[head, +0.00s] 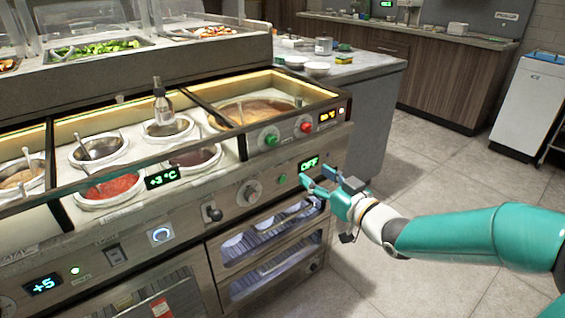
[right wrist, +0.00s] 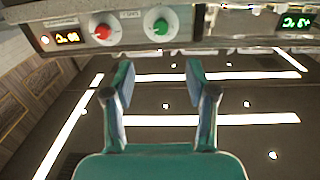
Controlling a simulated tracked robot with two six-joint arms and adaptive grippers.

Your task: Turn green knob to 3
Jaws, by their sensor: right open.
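The green knob (head: 269,138) is on the counter's front panel, left of the red knob (head: 306,126). Its pointer and scale are too small to read. The green knob (right wrist: 160,26) also shows at the top of the right wrist view, beyond and roughly centred between my fingertips. My right gripper (head: 315,182) is open and empty, below and to the right of the green knob in the head view, near a green "OFF" display (head: 309,163). It is apart from the knob. My left gripper is not in view.
An orange display (head: 327,116) sits right of the red knob. A large silver knob (head: 250,192) and a black lever (head: 212,213) are on the lower panel. Sauce wells with ladles and a bottle (head: 159,104) stand above. The floor at right is clear.

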